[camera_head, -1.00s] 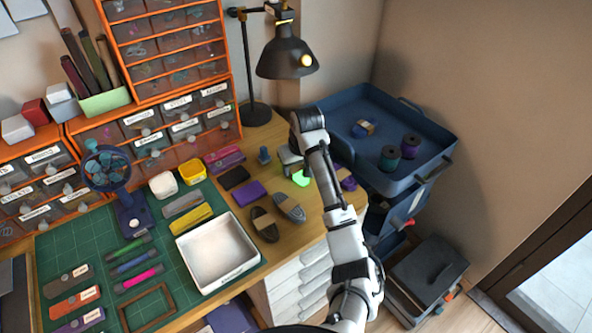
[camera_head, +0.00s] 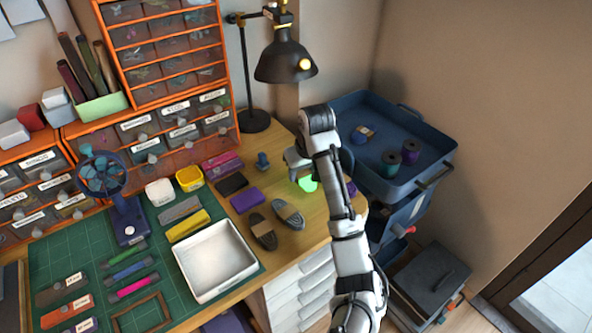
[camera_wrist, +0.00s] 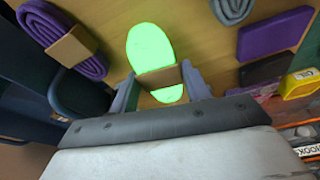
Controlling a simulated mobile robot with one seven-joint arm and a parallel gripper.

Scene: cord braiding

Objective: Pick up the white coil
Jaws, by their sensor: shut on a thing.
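A flat oval coil (camera_wrist: 150,47) with a brown band shows bright glowing green, not white, in the wrist view. It also shows in the head view (camera_head: 308,184), partly hidden by my arm. My gripper (camera_wrist: 160,72) is shut on this coil, with one finger on each side of its brown band. In the head view my gripper (camera_head: 299,165) is over the right part of the wooden desk. I cannot tell whether the coil touches the desktop. No plainly white coil is in view.
A grey coil (camera_head: 288,214) and a dark coil (camera_head: 263,232) lie nearby. A purple coil (camera_wrist: 70,42) lies on the other side. A purple block (camera_head: 247,200) and a white tray (camera_head: 187,281) are to the left. A blue trolley tray (camera_head: 437,166) with spools stands at right.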

